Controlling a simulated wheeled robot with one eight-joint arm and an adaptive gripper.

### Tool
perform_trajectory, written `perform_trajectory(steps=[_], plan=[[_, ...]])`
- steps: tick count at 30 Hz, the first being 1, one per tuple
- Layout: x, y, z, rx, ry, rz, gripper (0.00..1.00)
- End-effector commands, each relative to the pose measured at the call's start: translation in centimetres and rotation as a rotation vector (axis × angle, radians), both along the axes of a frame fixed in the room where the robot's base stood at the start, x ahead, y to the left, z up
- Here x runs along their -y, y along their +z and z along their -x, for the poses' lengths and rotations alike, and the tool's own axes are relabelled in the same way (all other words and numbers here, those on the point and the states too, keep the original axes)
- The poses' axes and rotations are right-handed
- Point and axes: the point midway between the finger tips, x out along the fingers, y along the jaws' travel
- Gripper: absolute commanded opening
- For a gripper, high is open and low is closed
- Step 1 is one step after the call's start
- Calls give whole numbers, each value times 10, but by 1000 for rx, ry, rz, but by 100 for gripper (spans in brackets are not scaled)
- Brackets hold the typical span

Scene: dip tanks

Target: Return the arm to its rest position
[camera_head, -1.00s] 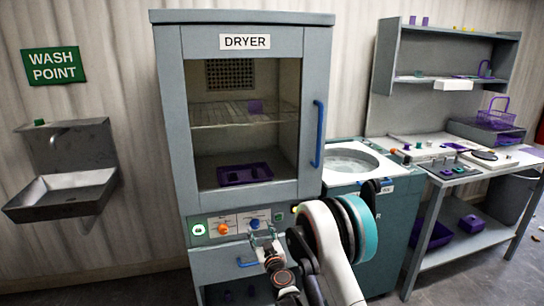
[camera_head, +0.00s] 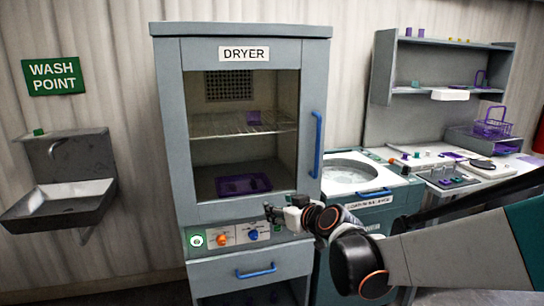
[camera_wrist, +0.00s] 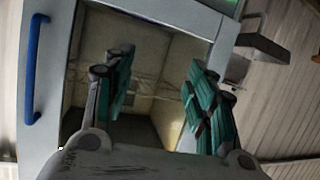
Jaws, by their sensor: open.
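My gripper (camera_head: 273,213) is in front of the dryer (camera_head: 175,125), just below its glass door and near the control panel. It looks empty. In the wrist view my gripper (camera_wrist: 158,95) shows its two green-padded fingers spread wide, with the dryer's door window between and behind them. My arm runs from the lower right of the head view across to the gripper, in front of the tank and the bench. The arm hides the lower part of the tank and much of the bench's lower shelf.
The dryer door is shut, with a blue handle (camera_head: 317,145); a purple tray (camera_head: 243,185) is inside. A round-topped tank (camera_head: 350,172) stands right of the dryer. A bench (camera_head: 490,170) with small items is farther right. A steel sink (camera_head: 65,195) is on the left wall.

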Motion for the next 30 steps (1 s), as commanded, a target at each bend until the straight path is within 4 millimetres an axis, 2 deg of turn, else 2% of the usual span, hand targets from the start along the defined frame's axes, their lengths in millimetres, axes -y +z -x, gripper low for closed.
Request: perform_trajectory(steps=[1,6,13,24,30], plan=[[7,5,15,-28,-6,5,51],[31,12,64,-132,-41,18,51],[68,9,136,-278,-120,41,51],[133,-20,256,-499,-332,79,51],[162,-38,306,-579,-448,95,51]])
